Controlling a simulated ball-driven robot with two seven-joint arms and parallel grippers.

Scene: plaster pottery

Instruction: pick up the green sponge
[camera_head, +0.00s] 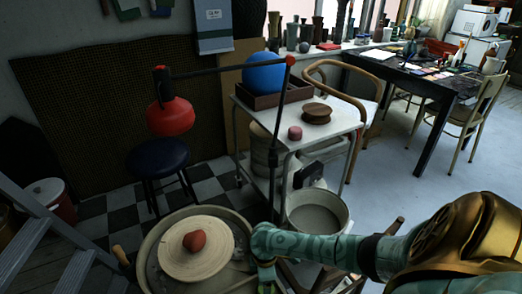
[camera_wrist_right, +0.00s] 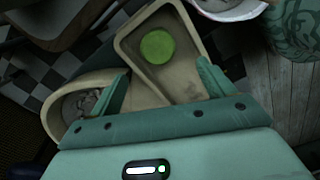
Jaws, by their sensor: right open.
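In the right wrist view, the green sponge (camera_wrist_right: 157,47) is a round, flat disc. It lies inside a beige rectangular tray (camera_wrist_right: 126,58), near its far end. My right gripper (camera_wrist_right: 165,79) is open and empty. Its two fingers are spread over the near part of the tray, and the sponge shows just beyond the fingertips, between them. How high the fingers are above the sponge is hard to tell. In the head view, my right gripper (camera_head: 267,274) points down beside the pottery wheel, and the sponge is hidden. My left gripper is not in view.
The wheel head (camera_head: 190,262) carries a reddish clay lump (camera_head: 194,241). A grey bucket (camera_head: 317,213) and a white trolley (camera_head: 335,112) stand behind my right arm. A dark stool (camera_head: 158,158) and a ladder (camera_head: 35,238) are on the left. Open floor lies at the right.

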